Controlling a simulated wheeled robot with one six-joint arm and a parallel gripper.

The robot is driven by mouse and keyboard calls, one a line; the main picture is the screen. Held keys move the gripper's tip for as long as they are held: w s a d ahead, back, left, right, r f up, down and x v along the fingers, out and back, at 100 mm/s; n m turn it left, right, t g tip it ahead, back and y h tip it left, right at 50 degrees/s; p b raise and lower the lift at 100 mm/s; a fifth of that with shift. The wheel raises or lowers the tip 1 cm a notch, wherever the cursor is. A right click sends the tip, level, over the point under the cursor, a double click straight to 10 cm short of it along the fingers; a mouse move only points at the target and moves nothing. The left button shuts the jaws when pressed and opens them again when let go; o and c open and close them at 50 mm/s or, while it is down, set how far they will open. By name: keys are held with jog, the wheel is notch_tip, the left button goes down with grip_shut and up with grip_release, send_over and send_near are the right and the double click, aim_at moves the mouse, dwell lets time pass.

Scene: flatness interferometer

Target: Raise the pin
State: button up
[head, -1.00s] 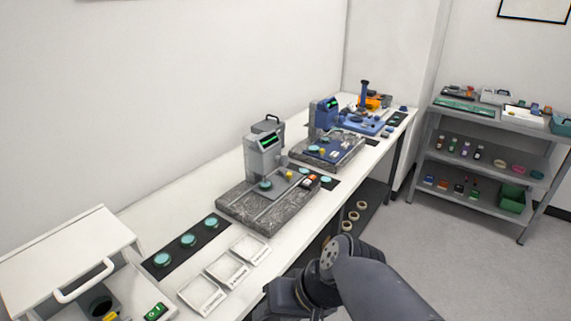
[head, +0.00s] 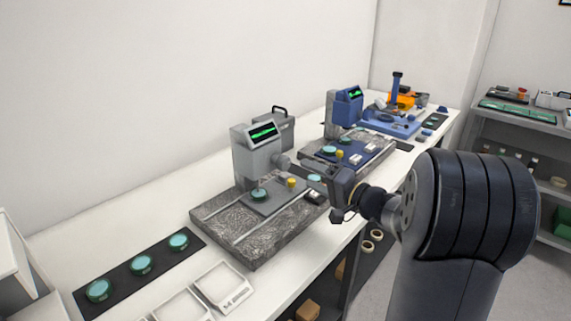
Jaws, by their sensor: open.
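The grey interferometer (head: 258,160) with a green-lit screen stands on a speckled granite base (head: 225,222) on the bench. A teal disc (head: 259,195) sits on its grey plate, with a small yellow knob (head: 291,183) to the right of it. I cannot make out for certain which part is the pin; the yellow knob may be it. My gripper (head: 340,214) is open, to the right of the granite base near the bench's front edge. It appears empty, though its fingers are small and dark.
A similar blue instrument (head: 346,106) stands behind on its own granite base. Teal discs lie on a black mat (head: 125,292) at front left, near white trays (head: 222,286). A grey shelf (head: 515,118) stands at right.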

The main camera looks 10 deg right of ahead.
aim_at(287, 165)
jog(key=p+x, duration=0.1)
jog(key=x, duration=0.8)
jog(key=shift+w+a+p, duration=0.25)
jog(key=shift+p, duration=0.15)
jog(key=c, duration=1)
